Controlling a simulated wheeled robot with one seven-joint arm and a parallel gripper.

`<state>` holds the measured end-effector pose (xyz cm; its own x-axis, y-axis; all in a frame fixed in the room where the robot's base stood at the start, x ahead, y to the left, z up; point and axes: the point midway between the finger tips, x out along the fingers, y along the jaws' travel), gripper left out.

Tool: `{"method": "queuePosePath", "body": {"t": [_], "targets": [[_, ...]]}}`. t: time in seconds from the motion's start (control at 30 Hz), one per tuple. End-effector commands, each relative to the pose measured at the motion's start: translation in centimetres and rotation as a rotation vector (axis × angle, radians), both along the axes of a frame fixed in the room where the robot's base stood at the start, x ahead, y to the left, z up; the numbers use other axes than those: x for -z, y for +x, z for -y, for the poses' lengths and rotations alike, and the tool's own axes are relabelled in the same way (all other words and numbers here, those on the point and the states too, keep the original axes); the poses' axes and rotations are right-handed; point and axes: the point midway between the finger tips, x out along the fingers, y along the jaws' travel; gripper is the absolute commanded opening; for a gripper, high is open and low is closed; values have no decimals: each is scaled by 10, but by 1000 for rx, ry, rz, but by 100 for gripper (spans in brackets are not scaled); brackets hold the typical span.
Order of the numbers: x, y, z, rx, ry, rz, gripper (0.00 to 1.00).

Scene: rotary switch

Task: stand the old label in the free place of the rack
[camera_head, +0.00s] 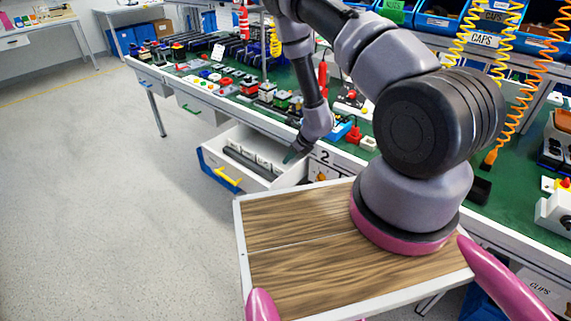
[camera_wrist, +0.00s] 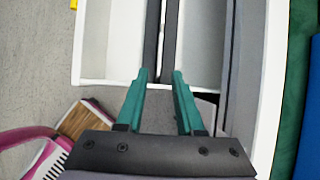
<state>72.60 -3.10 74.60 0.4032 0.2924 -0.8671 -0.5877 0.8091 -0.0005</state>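An open white drawer (camera_head: 285,181) hangs out of the bench front, with a grey rack-like strip (camera_head: 246,163) and several small white pieces (camera_head: 263,161) along it. I cannot tell which piece is the old label or where the free place is. My gripper (camera_head: 291,156) points down at the drawer's right end, by the bench front. Beyond the tips, two long dark bars (camera_wrist: 151,40) run through the white drawer (camera_wrist: 122,40). No label is recognisable in the wrist view.
The bench top (camera_head: 343,132) is crowded with switches and buttons. A yellow handle (camera_head: 228,178) is on the drawer's front. A wood-topped surface (camera_head: 300,218) lies close below the drawer. Coiled cords hang at the right. The floor (camera_head: 110,215) at left is clear.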

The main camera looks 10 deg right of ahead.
Motion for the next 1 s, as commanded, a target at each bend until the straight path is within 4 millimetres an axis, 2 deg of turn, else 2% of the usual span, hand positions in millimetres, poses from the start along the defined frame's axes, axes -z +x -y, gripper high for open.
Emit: {"method": "queuePosePath", "body": {"t": [0.1, 0.37, 0.47, 0.57, 0.73, 0.87, 0.9, 1.0], "targets": [[-9, -4, 3, 1, 1, 1, 36], [-13, -5, 3, -4, 3, 2, 36], [-32, 2, -6, -37, 21, 22, 36], [-75, 14, -25, -124, 57, 65, 36], [-182, 24, -61, -358, 113, 180, 36], [-263, 14, -78, -552, 117, 277, 36], [-287, 8, -82, -613, 111, 308, 36], [-342, -11, -87, -764, 79, 384, 36]]}}
